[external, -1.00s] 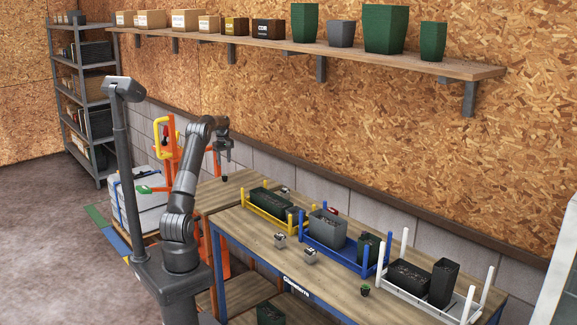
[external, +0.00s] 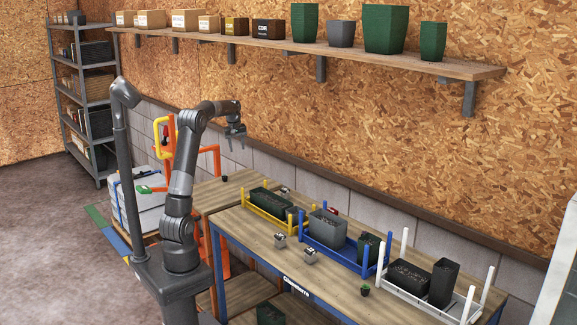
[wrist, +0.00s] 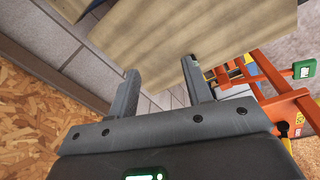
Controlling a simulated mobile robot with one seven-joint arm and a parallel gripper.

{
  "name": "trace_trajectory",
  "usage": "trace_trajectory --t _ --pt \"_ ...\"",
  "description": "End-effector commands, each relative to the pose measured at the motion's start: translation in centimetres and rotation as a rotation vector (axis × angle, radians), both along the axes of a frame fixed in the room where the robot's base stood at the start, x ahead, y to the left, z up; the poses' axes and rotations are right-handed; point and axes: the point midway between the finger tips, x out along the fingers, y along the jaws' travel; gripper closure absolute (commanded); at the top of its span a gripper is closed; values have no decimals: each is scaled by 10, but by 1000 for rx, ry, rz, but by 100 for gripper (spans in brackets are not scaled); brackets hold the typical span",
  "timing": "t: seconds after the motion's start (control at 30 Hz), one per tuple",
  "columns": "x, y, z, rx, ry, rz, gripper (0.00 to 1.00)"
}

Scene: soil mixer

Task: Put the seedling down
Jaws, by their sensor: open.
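My gripper (external: 237,146) is raised in the air above the back of the left bench, pointing down. In the wrist view its two fingers (wrist: 160,68) are spread, with nothing between them. A small dark pot (external: 225,179) stands on the left wooden bench, below and slightly left of my gripper and apart from it. It is too small to tell whether it holds the seedling. Another small dark pot with a bit of green (external: 365,290) stands near the front edge of the right workbench.
The workbench (external: 256,247) carries yellow, blue and white racks with planters, and two small grey items in front. An orange lift frame (external: 212,248) stands left of the benches. A shelf (external: 350,55) with boxes and pots runs along the wall above.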

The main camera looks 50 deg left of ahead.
Motion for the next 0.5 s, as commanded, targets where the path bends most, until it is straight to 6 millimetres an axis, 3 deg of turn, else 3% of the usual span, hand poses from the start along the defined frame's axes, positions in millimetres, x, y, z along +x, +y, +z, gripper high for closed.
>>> trace_trajectory --t 0.03,0.2,0.5 --pt "-8 -24 13 11 -17 -54 54" --pt "-37 -92 37 49 -64 -236 54" --pt "-112 -197 52 127 -148 -561 54"
